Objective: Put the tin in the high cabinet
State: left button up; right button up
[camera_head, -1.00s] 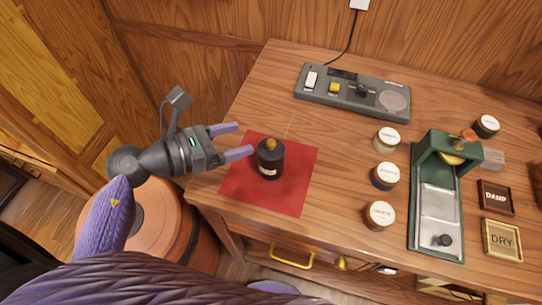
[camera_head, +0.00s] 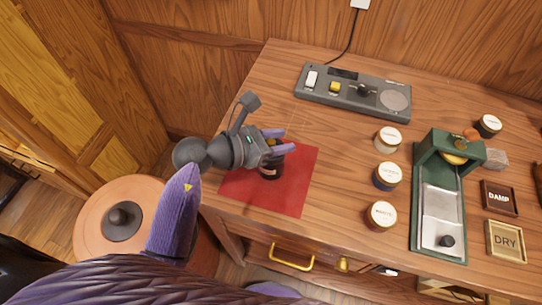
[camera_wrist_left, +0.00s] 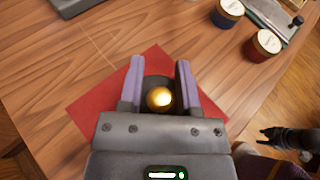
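The tin is a dark, round container (camera_head: 268,174) with a gold knob on top, standing on a red cloth (camera_head: 296,196) on the wooden table. In the left wrist view the tin (camera_wrist_left: 159,98) sits between the two purple fingers of my left gripper (camera_wrist_left: 160,80). That gripper is open around it, and a small gap shows beside the knob; whether either finger touches the tin I cannot tell. In the head view my left gripper (camera_head: 279,141) partly covers the tin. No high cabinet can be made out for sure.
To the right stand several small lidded jars (camera_head: 387,176) and a green press (camera_head: 459,200). A grey control panel (camera_head: 350,92) lies at the back. Signs reading DAMP (camera_head: 499,198) and DRY (camera_head: 505,241) are at the far right. A drawer with a gold handle (camera_head: 292,264) is below.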

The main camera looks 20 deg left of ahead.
pick_arm(q)
jog(key=c, duration=0.5)
grip_shut()
jog(key=shift+s+f, duration=0.1)
dwell(0.5)
